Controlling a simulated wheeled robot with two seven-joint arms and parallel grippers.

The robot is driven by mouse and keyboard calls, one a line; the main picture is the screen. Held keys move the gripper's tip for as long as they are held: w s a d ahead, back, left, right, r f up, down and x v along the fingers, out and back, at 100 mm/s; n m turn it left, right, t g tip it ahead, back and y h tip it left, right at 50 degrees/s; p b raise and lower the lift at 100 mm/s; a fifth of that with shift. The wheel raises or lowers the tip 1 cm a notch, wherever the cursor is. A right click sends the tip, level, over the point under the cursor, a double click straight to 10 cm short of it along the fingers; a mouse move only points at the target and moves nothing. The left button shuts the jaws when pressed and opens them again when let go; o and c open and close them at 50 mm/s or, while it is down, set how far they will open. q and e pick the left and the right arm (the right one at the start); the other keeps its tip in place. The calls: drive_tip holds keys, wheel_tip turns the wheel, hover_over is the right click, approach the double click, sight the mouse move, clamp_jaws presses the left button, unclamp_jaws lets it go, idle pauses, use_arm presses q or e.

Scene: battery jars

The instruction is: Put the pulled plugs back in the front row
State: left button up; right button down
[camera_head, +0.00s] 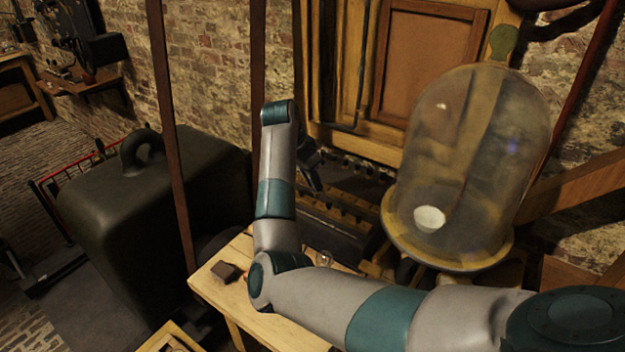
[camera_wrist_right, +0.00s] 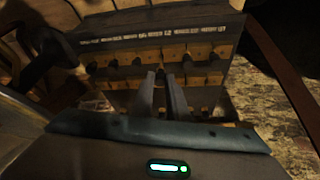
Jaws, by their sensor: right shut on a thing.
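The battery rack (camera_head: 335,218) stands against the back wall, partly behind my right arm in the head view. In the right wrist view the rack (camera_wrist_right: 150,22) shows wooden rows with dark plugs along them, such as a plug (camera_wrist_right: 187,68) just right of the fingertips. My right gripper (camera_wrist_right: 160,76) points at these rows, its two fingers close together on a small dark plug that is hard to make out. Whether this plug touches a row I cannot tell. In the head view the right gripper (camera_head: 314,172) is dark and small over the rack. My left gripper is not in view.
A large glass bell jar (camera_head: 480,150) stands right of the rack. A light wooden table (camera_head: 215,268) with a small dark block (camera_head: 225,272) lies in front. A big dark weight (camera_head: 150,215) with a ring stands at the left.

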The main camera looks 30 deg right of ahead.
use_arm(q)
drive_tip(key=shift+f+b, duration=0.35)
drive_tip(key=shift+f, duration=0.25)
use_arm(e)
drive_tip(key=shift+f, duration=0.7)
drive_tip(key=shift+f, duration=1.1)
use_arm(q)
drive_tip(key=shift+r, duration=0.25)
use_arm(e)
drive_tip(key=shift+f, duration=0.2)
idle(0.5)
drive_tip(key=c, duration=1.6)
unclamp_jaws()
drive_tip(key=shift+c, duration=0.2)
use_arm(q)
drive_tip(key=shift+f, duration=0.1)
use_arm(e)
drive_tip(key=shift+a+r, duration=0.1)
drive_tip(key=shift+r, duration=0.1)
